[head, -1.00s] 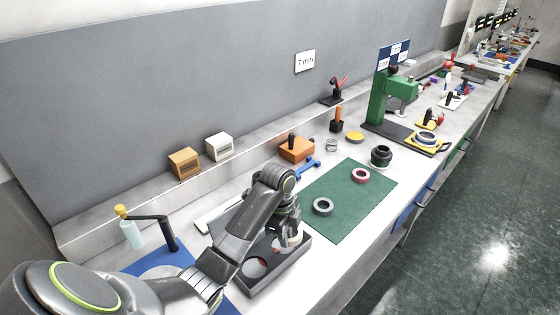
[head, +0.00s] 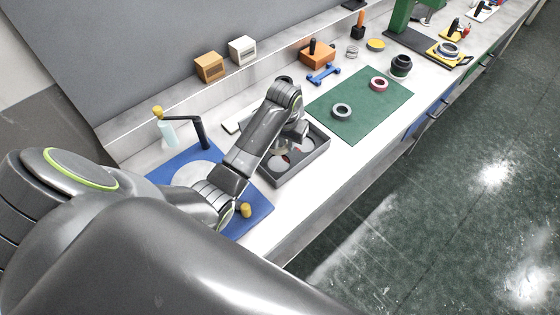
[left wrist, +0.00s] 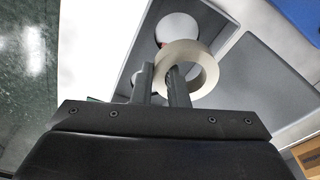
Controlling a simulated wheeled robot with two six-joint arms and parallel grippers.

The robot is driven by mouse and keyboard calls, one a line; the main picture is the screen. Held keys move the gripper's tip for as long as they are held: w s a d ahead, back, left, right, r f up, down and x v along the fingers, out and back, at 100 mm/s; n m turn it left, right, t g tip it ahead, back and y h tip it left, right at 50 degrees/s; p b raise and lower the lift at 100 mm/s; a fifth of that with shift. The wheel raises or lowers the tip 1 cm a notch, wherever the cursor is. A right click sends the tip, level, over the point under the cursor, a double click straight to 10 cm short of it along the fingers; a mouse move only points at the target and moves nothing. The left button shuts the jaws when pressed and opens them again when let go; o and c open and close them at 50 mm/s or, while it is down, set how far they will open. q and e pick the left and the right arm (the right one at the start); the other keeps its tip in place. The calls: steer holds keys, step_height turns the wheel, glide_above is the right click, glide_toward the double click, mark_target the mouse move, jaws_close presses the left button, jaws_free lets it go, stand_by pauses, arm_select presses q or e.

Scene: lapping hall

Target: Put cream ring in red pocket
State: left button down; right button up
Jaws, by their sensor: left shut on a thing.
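The cream ring (left wrist: 208,68) is held in my left gripper (left wrist: 160,72). Its wall sits between the two fingers, one finger passing through its hole. The ring is over the dark grey tray (head: 318,157). In the left wrist view the tray (left wrist: 262,78) shows a white round area (left wrist: 177,30) just beyond the ring, with a small red patch beside it. In the head view my left gripper (head: 283,146) hangs over the tray, and reddish colour shows in a pocket below it. The pocket is mostly hidden by the ring and gripper.
A green mat (head: 360,122) beside the tray carries a grey ring (head: 342,111) and a dark red ring (head: 379,84). A blue mat (head: 247,217) with a hand-crank lies on the other side. An orange block (head: 318,55) and a blue tool (head: 323,74) stand behind.

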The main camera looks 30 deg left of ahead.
arm_select(q)
glide_above(287, 167)
steer(key=f, duration=0.4)
steer(key=shift+s+f, duration=0.2)
steer(key=shift+f, duration=0.05)
steer(key=shift+a+f+p, duration=0.1)
steer(key=shift+f+p, duration=0.35)
steer(key=shift+f, duration=2.15)
steer(key=shift+f, duration=0.15)
steer(key=c, duration=1.7)
jaws_free()
